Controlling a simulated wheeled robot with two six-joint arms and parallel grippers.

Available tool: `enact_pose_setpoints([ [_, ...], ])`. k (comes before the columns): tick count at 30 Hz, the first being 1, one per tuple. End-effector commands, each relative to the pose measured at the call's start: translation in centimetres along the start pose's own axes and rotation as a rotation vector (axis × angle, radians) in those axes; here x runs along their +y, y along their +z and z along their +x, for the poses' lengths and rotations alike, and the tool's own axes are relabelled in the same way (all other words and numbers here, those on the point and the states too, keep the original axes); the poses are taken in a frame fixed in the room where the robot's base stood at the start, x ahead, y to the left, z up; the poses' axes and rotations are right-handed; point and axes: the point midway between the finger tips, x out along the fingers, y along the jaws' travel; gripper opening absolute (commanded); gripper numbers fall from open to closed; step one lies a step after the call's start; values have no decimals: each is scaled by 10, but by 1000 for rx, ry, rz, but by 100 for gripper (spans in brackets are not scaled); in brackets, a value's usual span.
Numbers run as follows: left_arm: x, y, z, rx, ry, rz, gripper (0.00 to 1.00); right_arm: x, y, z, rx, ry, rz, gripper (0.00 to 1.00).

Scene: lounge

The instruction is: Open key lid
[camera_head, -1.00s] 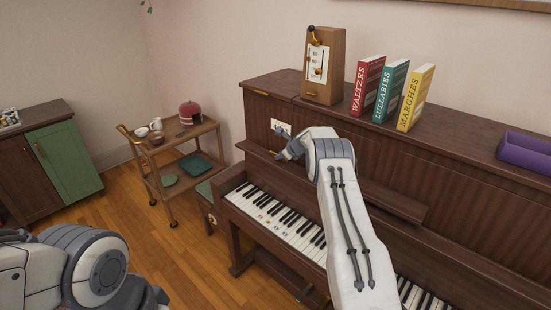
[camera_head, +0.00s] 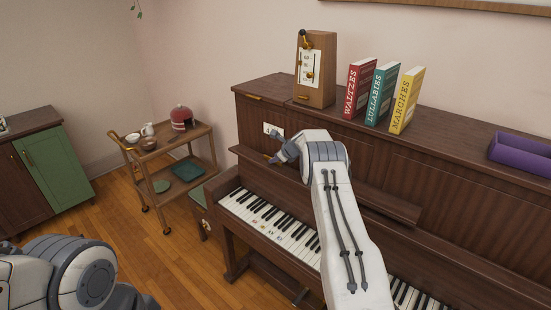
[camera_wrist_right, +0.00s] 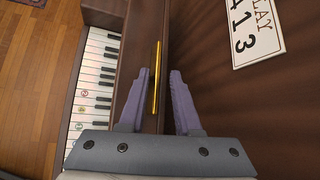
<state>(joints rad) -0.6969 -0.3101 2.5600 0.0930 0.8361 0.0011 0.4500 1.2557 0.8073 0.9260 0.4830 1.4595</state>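The brown upright piano (camera_head: 440,190) shows its white and black keys (camera_head: 270,221) uncovered in front; they also show in the wrist view (camera_wrist_right: 96,85). A brown wooden board (camera_head: 390,203), seemingly the key lid, runs above the keys. A thin brass handle (camera_wrist_right: 156,75) is fixed along its edge. In the head view my right gripper (camera_head: 278,155) is at the piano's left part. My left arm shows at the lower left; its fingers do not show.
A wooden box with a brass lever (camera_head: 316,70), red, teal and yellow books (camera_head: 381,95) and a purple tray (camera_head: 520,153) stand on the piano top. A wooden cart (camera_head: 170,165) and a green-doored cabinet (camera_head: 56,168) stand left. Floor between is clear.

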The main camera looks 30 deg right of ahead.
Motion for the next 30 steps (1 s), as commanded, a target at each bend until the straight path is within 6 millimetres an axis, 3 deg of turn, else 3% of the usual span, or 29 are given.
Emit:
enact_pose_setpoints([
  [1,0,0,1,0,0,0,50,7,-9,5,14,16,1,40],
  [8,-1,0,8,0,0,0,50,5,-8,-8,11,13,1,40],
  [22,-3,2,37,0,0,2,50,2,-1,-86,1,1,-1,40],
  [30,-3,2,40,0,0,2,50,1,1,-105,0,0,-2,40],
])
